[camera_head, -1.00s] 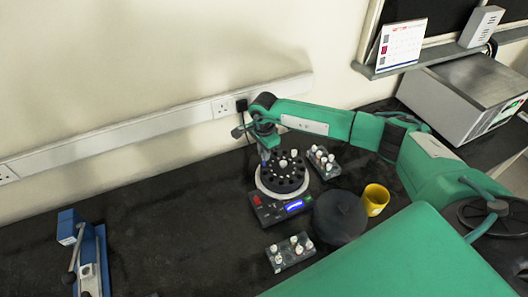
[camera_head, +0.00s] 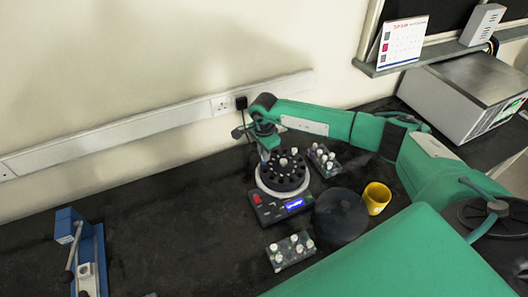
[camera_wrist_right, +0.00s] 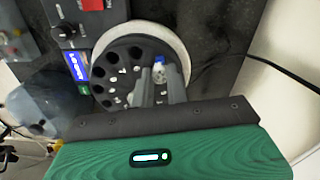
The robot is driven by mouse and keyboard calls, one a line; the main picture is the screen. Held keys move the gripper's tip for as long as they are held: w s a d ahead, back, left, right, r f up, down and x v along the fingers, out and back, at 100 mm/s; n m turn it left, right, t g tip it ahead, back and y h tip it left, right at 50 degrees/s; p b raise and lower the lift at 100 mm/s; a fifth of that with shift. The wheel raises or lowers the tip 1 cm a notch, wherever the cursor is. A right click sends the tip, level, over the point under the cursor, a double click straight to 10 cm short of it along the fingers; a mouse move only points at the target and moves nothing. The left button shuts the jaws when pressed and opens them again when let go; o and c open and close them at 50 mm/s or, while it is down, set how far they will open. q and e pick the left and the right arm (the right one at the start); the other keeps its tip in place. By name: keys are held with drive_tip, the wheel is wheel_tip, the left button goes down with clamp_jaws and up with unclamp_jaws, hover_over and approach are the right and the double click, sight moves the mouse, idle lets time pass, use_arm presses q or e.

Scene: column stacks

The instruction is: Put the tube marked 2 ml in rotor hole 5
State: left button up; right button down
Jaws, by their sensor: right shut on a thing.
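The black round rotor (camera_head: 292,182) sits in the light ring of a small centrifuge; it also shows in the wrist view (camera_wrist_right: 126,50), with dark holes around its rim. My right gripper (camera_head: 264,162) is at the rotor's far left edge. In the wrist view its fingers (camera_wrist_right: 159,78) are shut on a small tube (camera_wrist_right: 158,70) with white and blue at its top. The tube is over or in a hole near the rotor's rim; I cannot tell how deep. Its marking and the hole numbers are not readable. My left gripper is not in view.
One tube rack (camera_head: 330,172) stands right of the rotor, another (camera_head: 291,262) in front. The control panel (camera_head: 270,213), a dark round lid (camera_head: 340,215) and a yellow cup (camera_head: 376,198) are close by. A blue device (camera_head: 72,226) stands far left. The table between is clear.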

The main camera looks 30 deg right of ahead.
drive_tip(key=shift+f+b, duration=0.55)
drive_tip(key=shift+f, duration=0.15)
drive_tip(key=shift+f, duration=0.15)
drive_tip(key=c, duration=1)
unclamp_jaws()
drive_tip(key=shift+r+p, duration=1.05)
drive_tip(key=shift+r, duration=2)
